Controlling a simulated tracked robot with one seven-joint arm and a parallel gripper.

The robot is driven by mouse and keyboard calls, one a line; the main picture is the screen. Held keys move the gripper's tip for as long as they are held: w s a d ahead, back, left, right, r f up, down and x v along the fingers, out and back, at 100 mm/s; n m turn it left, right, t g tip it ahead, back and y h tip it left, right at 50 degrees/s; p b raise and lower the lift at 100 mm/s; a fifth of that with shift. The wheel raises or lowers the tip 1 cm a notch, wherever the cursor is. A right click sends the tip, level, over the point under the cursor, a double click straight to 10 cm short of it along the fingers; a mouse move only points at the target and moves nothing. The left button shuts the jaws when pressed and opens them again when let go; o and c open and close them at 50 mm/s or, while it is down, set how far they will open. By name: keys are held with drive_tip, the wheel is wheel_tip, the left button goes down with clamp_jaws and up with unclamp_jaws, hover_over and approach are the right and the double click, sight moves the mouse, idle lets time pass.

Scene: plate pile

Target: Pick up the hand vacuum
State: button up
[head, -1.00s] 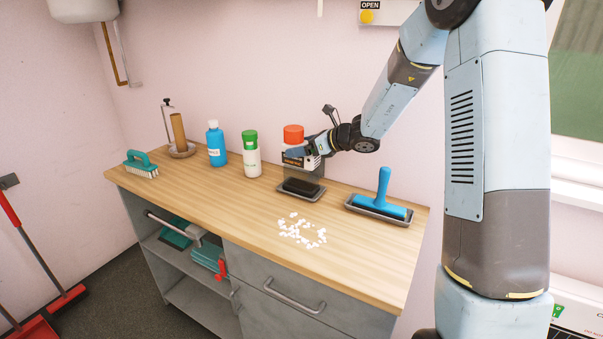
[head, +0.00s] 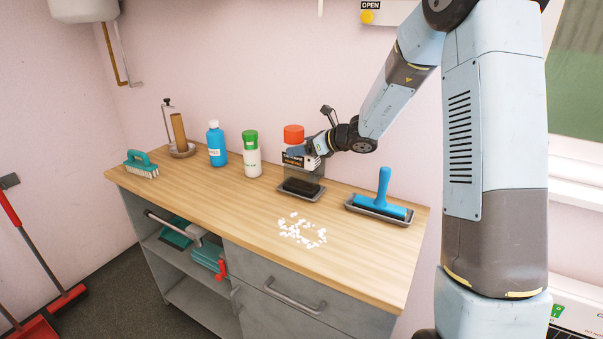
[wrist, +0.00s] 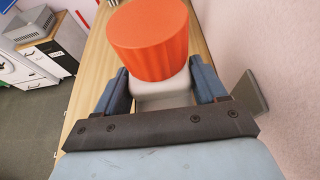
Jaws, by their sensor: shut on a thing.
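My gripper (head: 299,155) is at the back of the wooden counter. It is shut on a white container with an orange cap (head: 293,134). In the wrist view, the cap (wrist: 149,40) rises above the white neck (wrist: 162,88) between the two blue fingers (wrist: 162,90). The gripper hides much of the container's body in the head view. Below it a black block (head: 300,187) sits in a shallow grey tray, with a grey surface behind it. I see nothing that I can name for certain as a hand vacuum.
A green-capped bottle (head: 251,155) and a blue bottle (head: 216,145) stand to the left, then a paper roll holder and a teal brush (head: 141,163). White bits (head: 303,232) are scattered in front.

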clamp_jaws()
drive_tip(key=shift+r, duration=0.15)
